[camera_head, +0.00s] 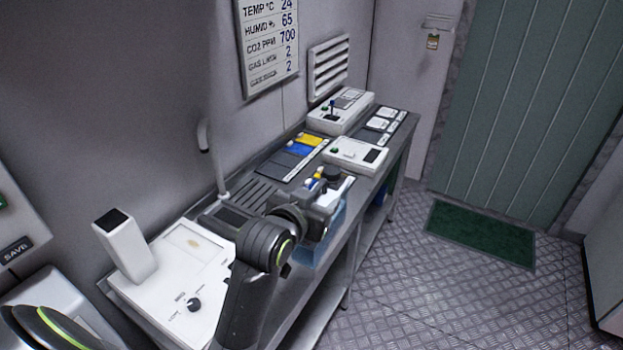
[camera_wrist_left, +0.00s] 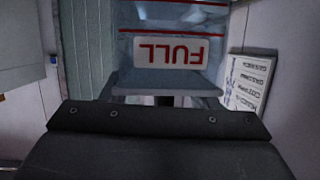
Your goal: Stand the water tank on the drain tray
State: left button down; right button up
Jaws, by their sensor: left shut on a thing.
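The water tank (camera_head: 334,236) is a translucent blue container, held at the front edge of the bench in the head view. My left gripper (camera_head: 322,200) is shut on it, and the gripper and wrist hide part of it. In the left wrist view the tank (camera_wrist_left: 172,78) is close ahead, with red lines and a FULL label that reads upside down in that view. A dark slatted panel (camera_head: 256,191), which looks like the drain tray, lies on the bench behind my left wrist, partly hidden. My right gripper is not in view.
A tap-like white post (camera_head: 221,180) rises by the slatted panel. A white block (camera_head: 126,246) stands on a white panel with a knob at the near end. Control boxes (camera_head: 357,155) and blue, yellow and grey pads (camera_head: 296,155) line the far bench. The floor to the right is clear.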

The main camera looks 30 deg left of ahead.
pick_arm(q)
jog(key=w+a+f, duration=0.1)
jog(key=a+f, duration=0.1)
jog(key=f, duration=0.6)
jog(key=w+a+f, duration=0.1)
jog(key=a+f, duration=0.2)
jog(key=f, duration=0.5)
jog(key=shift+w+a+f, duration=0.3)
jog(key=shift+w+a, duration=0.05)
jog(key=shift+f, duration=0.1)
jog(key=c, duration=0.8)
grip_release()
jog(key=shift+s+f, duration=0.1)
jog(key=shift+f, duration=0.05)
jog(key=shift+c, duration=0.2)
jog(key=o, duration=0.3)
jog(key=shift+o, duration=0.2)
